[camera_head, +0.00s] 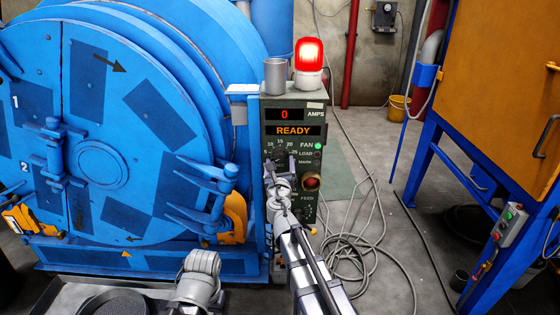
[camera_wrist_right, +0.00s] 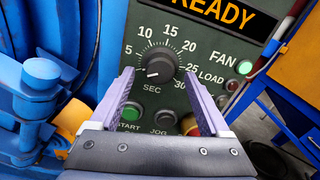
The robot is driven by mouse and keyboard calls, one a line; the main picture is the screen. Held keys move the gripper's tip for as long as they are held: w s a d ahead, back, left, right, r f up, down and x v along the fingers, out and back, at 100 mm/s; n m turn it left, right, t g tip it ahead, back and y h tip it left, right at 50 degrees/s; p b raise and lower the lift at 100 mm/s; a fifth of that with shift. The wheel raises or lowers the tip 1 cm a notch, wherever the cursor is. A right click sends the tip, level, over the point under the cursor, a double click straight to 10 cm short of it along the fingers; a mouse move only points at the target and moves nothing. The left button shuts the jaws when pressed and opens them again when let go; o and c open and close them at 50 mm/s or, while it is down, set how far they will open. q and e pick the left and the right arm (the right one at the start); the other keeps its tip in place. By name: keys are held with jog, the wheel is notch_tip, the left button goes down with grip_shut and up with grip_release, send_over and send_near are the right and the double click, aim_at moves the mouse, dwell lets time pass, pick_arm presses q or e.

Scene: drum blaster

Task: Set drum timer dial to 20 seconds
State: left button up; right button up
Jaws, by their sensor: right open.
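The timer dial (camera_wrist_right: 160,66) is a round black knob on the green control panel (camera_wrist_right: 222,52). The right wrist view shows its scale, labelled 5 to 30 above SEC. The knob's white mark points to the lower left, near the low end of the scale, below 5. My right gripper (camera_wrist_right: 159,76) is open, with one finger on each side of the dial. I cannot tell whether either finger touches it. In the head view my right gripper (camera_head: 281,168) is in front of the panel and partly hides the dial. My left gripper is not in view.
Green START (camera_wrist_right: 130,113) and JOG (camera_wrist_right: 163,120) buttons lie just below the dial, between the fingers. The blue drum (camera_head: 95,140) stands close on the left. A lit red beacon (camera_head: 309,54) tops the panel. Cables (camera_head: 350,245) lie on the floor at right.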

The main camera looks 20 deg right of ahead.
aim_at(280, 157)
jog(key=shift+x, duration=1.25)
grip_shut()
